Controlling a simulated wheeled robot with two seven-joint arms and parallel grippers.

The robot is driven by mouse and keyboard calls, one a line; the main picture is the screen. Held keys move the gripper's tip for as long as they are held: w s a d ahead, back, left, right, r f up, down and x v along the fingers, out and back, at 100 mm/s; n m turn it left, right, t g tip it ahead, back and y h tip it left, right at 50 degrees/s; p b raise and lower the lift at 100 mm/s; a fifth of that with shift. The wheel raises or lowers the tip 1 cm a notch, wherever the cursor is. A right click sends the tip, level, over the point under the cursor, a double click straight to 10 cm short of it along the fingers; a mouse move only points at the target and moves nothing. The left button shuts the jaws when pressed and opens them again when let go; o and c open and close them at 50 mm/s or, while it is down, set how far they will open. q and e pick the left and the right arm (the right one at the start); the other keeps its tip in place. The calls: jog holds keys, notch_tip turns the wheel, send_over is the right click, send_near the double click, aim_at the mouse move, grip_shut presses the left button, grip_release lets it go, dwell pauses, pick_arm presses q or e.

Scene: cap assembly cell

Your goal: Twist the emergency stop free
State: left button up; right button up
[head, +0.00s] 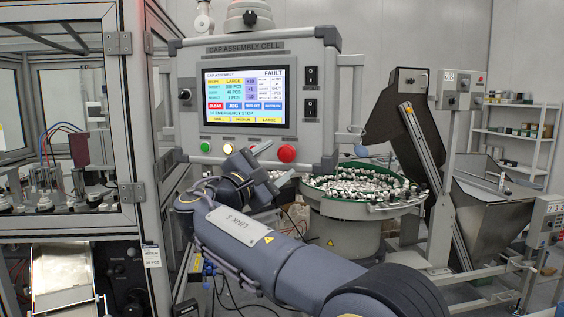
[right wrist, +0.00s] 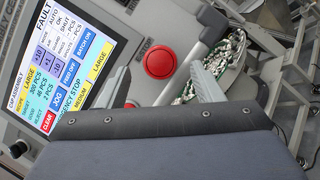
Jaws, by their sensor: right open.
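The emergency stop is a round red button (head: 287,153) at the lower right of the control panel (head: 320,105). It also shows in the right wrist view (right wrist: 160,63), whole and uncovered. My right gripper (head: 274,163) is open and empty, just left of the button in the head view. In the right wrist view its two fingers (right wrist: 168,86) stand apart, with the red button beyond and between them. No contact shows. The panel screen (head: 244,97) reads FAULT and EMERGENCY STOP. My left gripper is not in view.
Green (head: 205,147) and white (head: 228,148) buttons sit left of the red one on the panel. Two black switches (head: 311,77) sit at its right. A bowl feeder (head: 360,190) full of caps stands behind at right. A glazed cabinet (head: 68,120) stands at left.

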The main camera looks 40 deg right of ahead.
jog(key=v, duration=0.4)
jog(key=shift+s+a+b, duration=0.1)
jog(key=shift+a+b, duration=0.15)
jog(key=shift+b, duration=0.15)
jog(key=s+d+f+m+y, duration=0.1)
jog(key=s+d+f+y, duration=0.15)
jog(key=f, duration=0.45)
jog(key=s+d+f+g+y, duration=0.15)
jog(key=f+y, duration=0.25)
jog(key=f, duration=0.4)
jog(key=s+d+f+m+y, duration=0.1)
jog(key=s+d+f+y, duration=0.25)
jog(key=f, duration=0.35)
jog(key=s+a+f+m+y, duration=0.3)
jog(key=s+a+f+y, duration=0.45)
jog(key=s+f, duration=0.2)
jog(key=s+a+f+m+y, duration=0.3)
jog(key=s+a, duration=0.1)
jog(key=a, duration=0.3)
jog(key=s+a+f+m+t+y, duration=0.1)
jog(key=s+a+f+m+y, duration=0.2)
jog(key=a, duration=0.4)
jog(key=shift+s+a+m, duration=0.4)
jog(key=shift+s+m, duration=0.3)
jog(key=shift+s, duration=0.2)
